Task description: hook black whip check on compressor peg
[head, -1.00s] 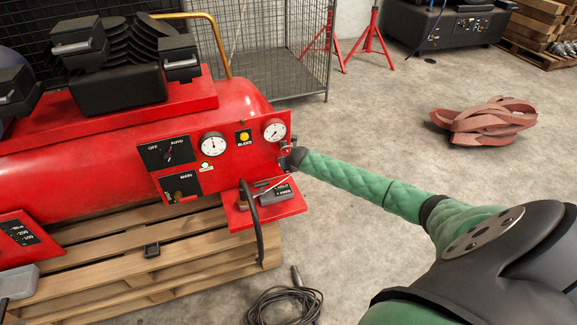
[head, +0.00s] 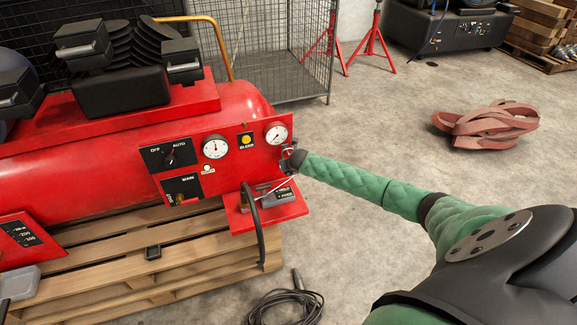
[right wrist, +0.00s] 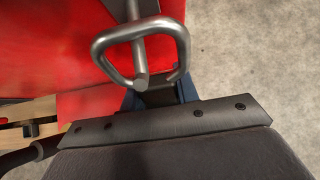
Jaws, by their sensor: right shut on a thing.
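In the head view my right gripper (head: 291,160) is small and partly hidden at the right edge of the compressor's red panel (head: 226,165). In the right wrist view its blue fingers (right wrist: 158,92) are shut on a black piece (right wrist: 156,97), which I take for the whip check's end. A rounded grey metal loop (right wrist: 184,48) stands just beyond the fingers. A grey rod, seemingly the peg (right wrist: 135,50), crosses the loop's opening from above; I cannot tell whether it passes through. A black hose (head: 260,232) hangs in front of the red shelf. My left gripper is not visible.
The red shelf (head: 239,219) juts out below the panel and carries a dark block (head: 279,198). The compressor stands on a wooden pallet (head: 190,262). A coiled black cable (head: 283,305) lies on the floor.

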